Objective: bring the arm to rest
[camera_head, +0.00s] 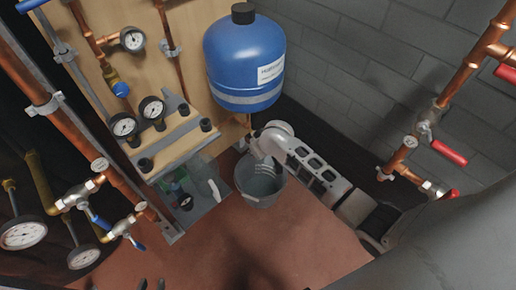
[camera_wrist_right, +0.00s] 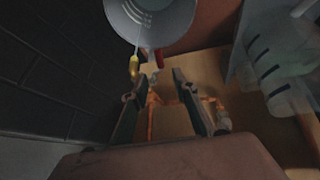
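My left gripper (camera_head: 150,284) shows only as two small dark tips at the bottom edge of the head view. The tips stand apart with nothing seen between them; the rest is cut off. My right gripper (camera_wrist_right: 160,100) shows in the right wrist view as two dark fingers spread wide, with nothing held between them. Copper pipework shows in the gap, behind the fingers. I cannot make out the right gripper clearly in the head view.
A grey bucket (camera_head: 260,188) stands on the reddish floor; the wrist view shows it too (camera_wrist_right: 150,20). Beside it is a clear bin (camera_head: 200,195). A blue tank (camera_head: 243,62) and gauges are on the wooden board. Copper pipes (camera_head: 455,85) rise at right. The front floor is bare.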

